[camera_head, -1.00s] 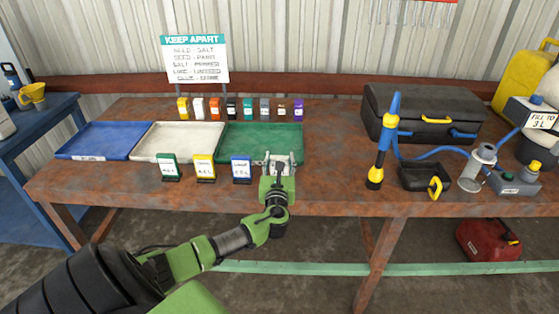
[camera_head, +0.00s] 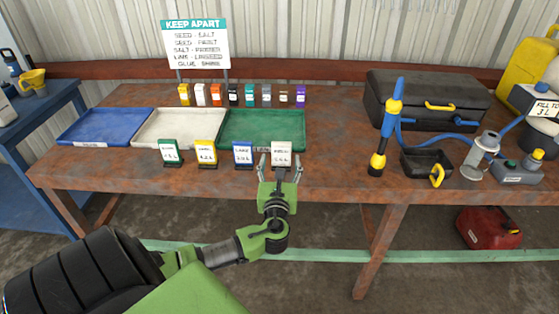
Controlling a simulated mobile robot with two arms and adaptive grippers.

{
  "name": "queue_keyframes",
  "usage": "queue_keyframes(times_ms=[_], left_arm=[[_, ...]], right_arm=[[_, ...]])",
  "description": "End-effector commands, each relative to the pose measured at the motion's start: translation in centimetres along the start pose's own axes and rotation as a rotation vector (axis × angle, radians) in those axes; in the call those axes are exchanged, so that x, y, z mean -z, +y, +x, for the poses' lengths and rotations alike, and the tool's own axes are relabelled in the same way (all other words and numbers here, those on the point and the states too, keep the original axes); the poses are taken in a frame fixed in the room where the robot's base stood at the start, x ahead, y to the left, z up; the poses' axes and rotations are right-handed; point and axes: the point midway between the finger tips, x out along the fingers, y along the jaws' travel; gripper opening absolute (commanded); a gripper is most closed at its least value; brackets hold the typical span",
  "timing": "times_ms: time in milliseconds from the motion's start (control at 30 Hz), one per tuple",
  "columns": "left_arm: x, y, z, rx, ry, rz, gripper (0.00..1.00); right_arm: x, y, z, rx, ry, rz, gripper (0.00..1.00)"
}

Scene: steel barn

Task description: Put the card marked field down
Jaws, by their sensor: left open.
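A white card (camera_head: 281,152) stands upright on the rusty table (camera_head: 330,165), at the right end of a row of cards. Its print is too small to read, so I cannot tell whether it says field. A green card (camera_head: 171,151), a yellow card (camera_head: 205,151) and a blue card (camera_head: 242,153) stand to its left. My left gripper (camera_head: 279,166) is open, with its fingers to either side of the white card's lower part. I cannot tell whether they touch it. My right gripper is not in view.
Behind the cards lie a blue tray (camera_head: 70,132), a cream tray (camera_head: 150,134) and a green tray (camera_head: 235,141). Several small coloured packs stand behind them, before a KEEP APART sign (camera_head: 196,46). A black case (camera_head: 425,88) and a blue-yellow tool (camera_head: 386,130) stand right. Table between is clear.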

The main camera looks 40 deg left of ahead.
Motion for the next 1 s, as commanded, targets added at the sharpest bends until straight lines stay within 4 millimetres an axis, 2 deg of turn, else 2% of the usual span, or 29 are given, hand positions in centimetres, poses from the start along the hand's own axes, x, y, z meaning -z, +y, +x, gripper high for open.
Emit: queue_keyframes(times_ms=[100, 200, 467, 567, 667, 767, 800, 867, 900, 967, 1000], left_arm=[[0.1, 0.0, -2.0, 0.002, 0.001, 0.0, 0.6], [0.0, 0.0, -3.0, 0.0, -0.001, 0.0, 0.6], [-0.1, 0.0, -3.6, -0.001, 0.0, 0.0, 0.6], [1.1, 0.1, -3.5, -0.002, 0.024, -0.014, 0.6], [5.2, 0.5, -3.5, -0.007, 0.11, -0.074, 0.6], [12.3, 1.3, -4.3, -0.032, 0.261, -0.192, 0.6], [15.7, 1.8, -4.9, -0.052, 0.331, -0.253, 0.6], [20.8, 2.5, -6.4, -0.093, 0.44, -0.357, 0.6], [24.2, 3.1, -7.8, -0.13, 0.512, -0.431, 0.6], [29.1, 4.0, -10.2, -0.197, 0.615, -0.546, 0.6], [32.2, 4.6, -12.1, -0.249, 0.679, -0.627, 0.6]], right_arm=[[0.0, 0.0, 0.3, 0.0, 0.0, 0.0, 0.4], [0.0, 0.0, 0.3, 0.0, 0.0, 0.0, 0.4], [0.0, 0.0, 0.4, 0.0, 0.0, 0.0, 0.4], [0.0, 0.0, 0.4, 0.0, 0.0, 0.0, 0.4], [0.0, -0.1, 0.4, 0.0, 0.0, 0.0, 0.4], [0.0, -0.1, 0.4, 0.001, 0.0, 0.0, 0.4], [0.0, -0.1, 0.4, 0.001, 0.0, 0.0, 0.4], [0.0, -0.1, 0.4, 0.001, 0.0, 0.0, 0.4], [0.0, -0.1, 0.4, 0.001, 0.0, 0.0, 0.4], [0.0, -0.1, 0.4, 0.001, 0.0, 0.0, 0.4], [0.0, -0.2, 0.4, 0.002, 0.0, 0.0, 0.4]])
